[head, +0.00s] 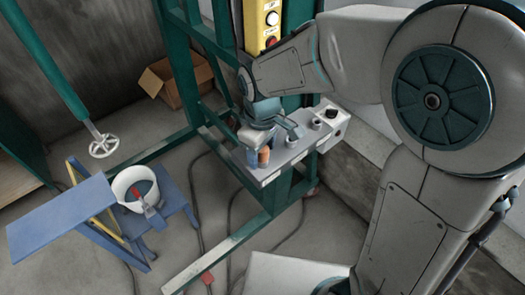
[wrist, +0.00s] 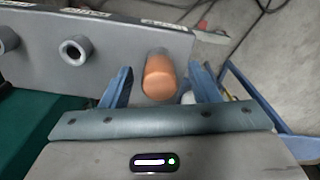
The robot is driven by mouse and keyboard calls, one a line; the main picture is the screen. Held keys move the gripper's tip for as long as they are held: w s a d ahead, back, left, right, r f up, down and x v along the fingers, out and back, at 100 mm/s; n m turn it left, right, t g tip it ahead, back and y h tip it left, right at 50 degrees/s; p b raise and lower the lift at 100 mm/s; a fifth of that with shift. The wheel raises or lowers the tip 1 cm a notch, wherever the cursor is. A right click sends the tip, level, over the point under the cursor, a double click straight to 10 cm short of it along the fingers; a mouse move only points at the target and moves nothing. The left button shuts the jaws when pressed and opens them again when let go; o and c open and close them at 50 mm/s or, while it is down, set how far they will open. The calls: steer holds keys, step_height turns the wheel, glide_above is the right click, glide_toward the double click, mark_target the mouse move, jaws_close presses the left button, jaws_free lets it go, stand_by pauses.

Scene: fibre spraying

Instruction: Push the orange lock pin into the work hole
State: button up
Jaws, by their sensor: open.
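The orange lock pin (head: 264,156) sits at the near end of a grey bracket plate (head: 284,164). In the wrist view the orange pin (wrist: 160,78) points toward the camera from a grey collar at the plate's edge. My gripper (wrist: 160,72) is open, with one blue finger on each side of the pin and visible gaps between. In the head view my gripper (head: 272,133) is just above and behind the pin, partly covered by my wrist. A grey ring-shaped socket (wrist: 75,50) is left of the pin. Which hole is the work hole is unclear.
The green steel frame (head: 180,75) carries the plate, with a yellow control box (head: 262,25) above. A blue stand (head: 75,217) and white bucket (head: 133,183) are at left. A cardboard box (head: 172,82) lies behind. Cables cross the floor.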

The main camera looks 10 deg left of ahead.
steer(key=shift+f, duration=0.6)
steer(key=c, duration=1.1)
steer(key=shift+o, duration=0.2)
